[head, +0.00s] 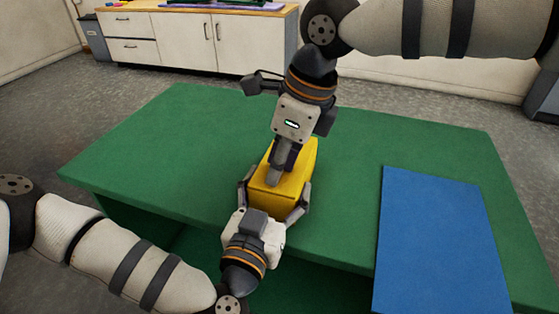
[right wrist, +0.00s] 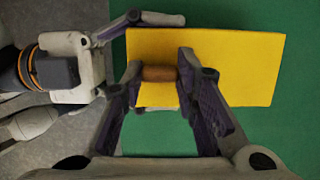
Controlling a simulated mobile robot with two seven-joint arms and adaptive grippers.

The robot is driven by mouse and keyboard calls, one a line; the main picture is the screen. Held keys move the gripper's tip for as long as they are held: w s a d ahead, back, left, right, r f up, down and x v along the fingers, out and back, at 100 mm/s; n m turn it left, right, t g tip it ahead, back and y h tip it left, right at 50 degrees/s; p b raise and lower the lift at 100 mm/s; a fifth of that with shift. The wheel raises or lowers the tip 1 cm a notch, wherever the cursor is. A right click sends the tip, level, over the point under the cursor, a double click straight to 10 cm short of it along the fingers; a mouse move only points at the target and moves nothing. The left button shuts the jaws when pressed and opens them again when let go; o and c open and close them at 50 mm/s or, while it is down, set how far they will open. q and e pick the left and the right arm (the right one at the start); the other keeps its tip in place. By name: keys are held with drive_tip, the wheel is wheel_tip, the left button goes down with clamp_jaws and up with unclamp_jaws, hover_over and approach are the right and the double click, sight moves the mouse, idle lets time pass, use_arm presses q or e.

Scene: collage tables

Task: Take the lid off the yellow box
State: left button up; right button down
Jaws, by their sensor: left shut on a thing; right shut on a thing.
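The yellow box (head: 294,186) stands on the green table near its front edge. A brown handle (right wrist: 159,73) on its yellow lid (right wrist: 235,70) shows in the right wrist view. My left gripper (head: 274,188) comes from the front, with a finger on each side of the box, shut on it. My right gripper (head: 284,163) reaches down from above and is shut on the handle; its fingers also show in the right wrist view (right wrist: 158,75). The lid appears to lie on the box; I cannot tell whether there is a gap beneath it.
The green table (head: 150,150) is clear to the left of the box and behind it. A blue mat (head: 435,235) lies flat and empty on the table's right side. White cabinets (head: 185,38) stand well back against the wall.

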drive_tip(key=shift+r, duration=0.15)
drive_tip(key=shift+r, duration=1)
drive_tip(key=shift+r, duration=2)
use_arm(q)
drive_tip(key=o, duration=1.8)
drive_tip(key=shift+c, duration=0.2)
